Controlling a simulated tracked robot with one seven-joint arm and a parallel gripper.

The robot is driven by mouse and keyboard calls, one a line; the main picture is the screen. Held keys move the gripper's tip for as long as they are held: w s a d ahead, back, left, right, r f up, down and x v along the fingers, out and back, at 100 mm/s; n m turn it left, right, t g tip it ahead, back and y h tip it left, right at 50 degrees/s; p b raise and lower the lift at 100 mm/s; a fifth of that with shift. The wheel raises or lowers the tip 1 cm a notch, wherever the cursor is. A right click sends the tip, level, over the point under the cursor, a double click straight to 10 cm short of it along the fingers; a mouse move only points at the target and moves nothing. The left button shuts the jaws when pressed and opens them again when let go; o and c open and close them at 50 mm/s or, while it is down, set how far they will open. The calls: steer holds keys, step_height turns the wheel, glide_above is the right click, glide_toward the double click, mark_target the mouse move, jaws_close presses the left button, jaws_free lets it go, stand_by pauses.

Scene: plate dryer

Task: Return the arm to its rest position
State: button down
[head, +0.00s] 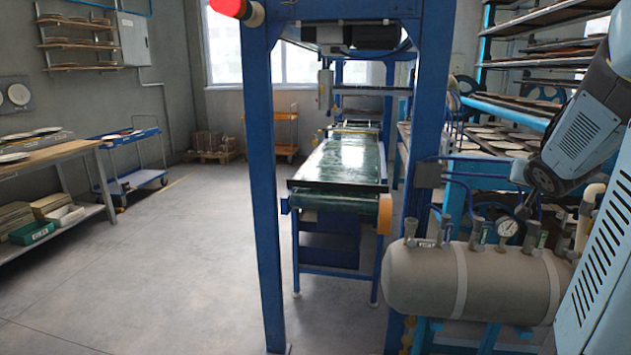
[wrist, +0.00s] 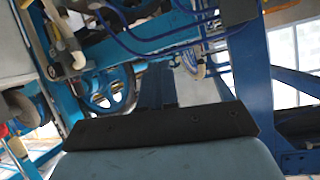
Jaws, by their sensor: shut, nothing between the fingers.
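My arm reaches in from the right edge of the head view, with its blue and grey links bent downward. Its dark lower end hangs just above the grey air tank (head: 420,283) and its valves; I cannot tell from this view whether they touch. In the wrist view my gripper (wrist: 158,72) points up the picture from a dark bar on a blue-grey body. Its narrow dark fingers are together, with nothing seen between them. The fingertips are hard to make out against the dark background.
A pressure gauge (head: 507,227) and pipes stand on the tank. A blue machine frame (head: 262,180) surrounds a green conveyor (head: 345,160) in the middle. Plate racks (head: 540,65) fill the back right. A wooden bench (head: 55,155) stands left; the floor between is clear.

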steer(key=s+a+n+g+y, duration=0.4)
steer(key=s+a+n+g, duration=0.1)
steer(key=s+a, duration=1.9)
steer(key=a+g, duration=0.1)
steer(key=a, duration=0.2)
steer(key=shift+s+f+n+y, duration=0.25)
steer(key=shift+f+n+y, duration=0.05)
steer(key=shift+f+n, duration=0.1)
steer(key=shift+a, duration=0.1)
